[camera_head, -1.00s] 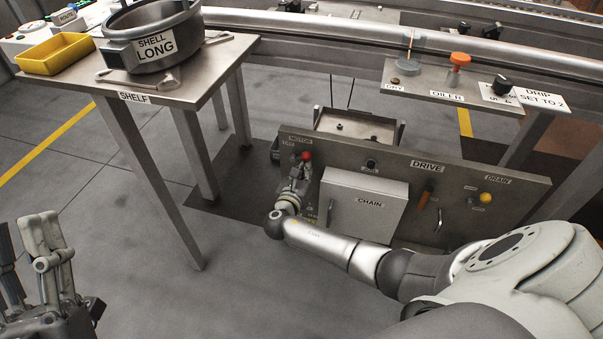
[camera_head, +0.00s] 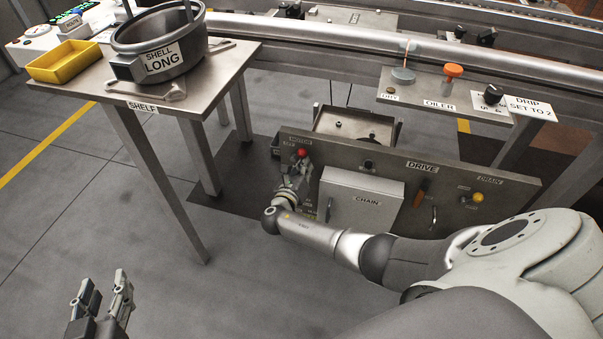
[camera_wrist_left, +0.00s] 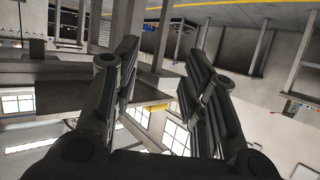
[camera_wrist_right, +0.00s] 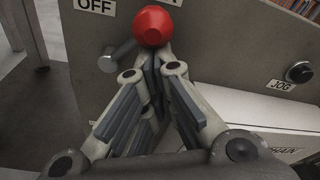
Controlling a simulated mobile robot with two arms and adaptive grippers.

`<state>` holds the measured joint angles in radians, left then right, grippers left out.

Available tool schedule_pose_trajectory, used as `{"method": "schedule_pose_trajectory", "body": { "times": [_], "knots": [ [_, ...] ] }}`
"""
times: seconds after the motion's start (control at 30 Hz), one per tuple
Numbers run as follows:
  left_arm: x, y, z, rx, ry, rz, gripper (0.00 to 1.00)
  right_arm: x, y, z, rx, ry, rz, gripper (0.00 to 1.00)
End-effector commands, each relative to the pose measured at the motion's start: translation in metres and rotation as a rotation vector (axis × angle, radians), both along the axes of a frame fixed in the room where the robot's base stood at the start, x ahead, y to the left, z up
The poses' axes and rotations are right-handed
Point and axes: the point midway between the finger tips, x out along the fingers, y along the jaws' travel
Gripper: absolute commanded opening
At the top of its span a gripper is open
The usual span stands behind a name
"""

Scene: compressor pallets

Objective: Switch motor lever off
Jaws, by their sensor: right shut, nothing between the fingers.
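The motor lever's red ball knob (camera_head: 302,153) is at the left end of the drive panel, below the MOTOR label. In the right wrist view the red knob (camera_wrist_right: 153,26) is close up, just right of the OFF label (camera_wrist_right: 95,6). A grey rod (camera_wrist_right: 118,57) shows below and left of it. My right gripper (camera_wrist_right: 152,58) is shut and empty, its fingertips right below the knob; whether they touch it I cannot tell. In the head view my right gripper (camera_head: 298,166) partly hides the lever's lower part. My left gripper (camera_head: 104,283) is open and empty over the floor.
The drive panel (camera_head: 480,182) also carries a CHAIN box (camera_head: 362,203), an orange handle (camera_head: 423,190) and a yellow drain knob (camera_head: 478,197). A shelf (camera_head: 215,85) with a shell pot (camera_head: 160,45) and yellow tray (camera_head: 64,62) stands left. Floor between is clear.

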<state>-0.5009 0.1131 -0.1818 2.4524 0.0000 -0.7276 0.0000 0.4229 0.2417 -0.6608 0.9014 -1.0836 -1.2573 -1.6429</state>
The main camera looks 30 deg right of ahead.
Motion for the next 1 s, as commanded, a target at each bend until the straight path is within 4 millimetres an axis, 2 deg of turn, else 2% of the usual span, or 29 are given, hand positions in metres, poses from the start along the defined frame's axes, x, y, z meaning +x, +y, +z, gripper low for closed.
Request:
{"method": "schedule_pose_trajectory", "body": {
  "times": [0.3, 0.5, 0.7, 1.0],
  "knots": [
    [-0.039, 0.018, -0.046, 0.072, 0.309, 0.022, 0.40, 0.002, 0.002, 0.008, -0.072, 0.081, 0.000, 0.00],
    [-0.063, 0.026, -0.066, 0.104, 0.456, 0.032, 0.40, 0.003, 0.003, 0.010, -0.107, 0.123, 0.001, 0.00],
    [-0.081, 0.032, -0.076, 0.125, 0.552, 0.039, 0.40, 0.004, 0.003, 0.011, -0.133, 0.153, 0.001, 0.00],
    [-0.091, 0.036, -0.082, 0.136, 0.601, 0.043, 0.40, 0.004, 0.004, 0.011, -0.145, 0.168, 0.002, 0.00]
  ]
}}
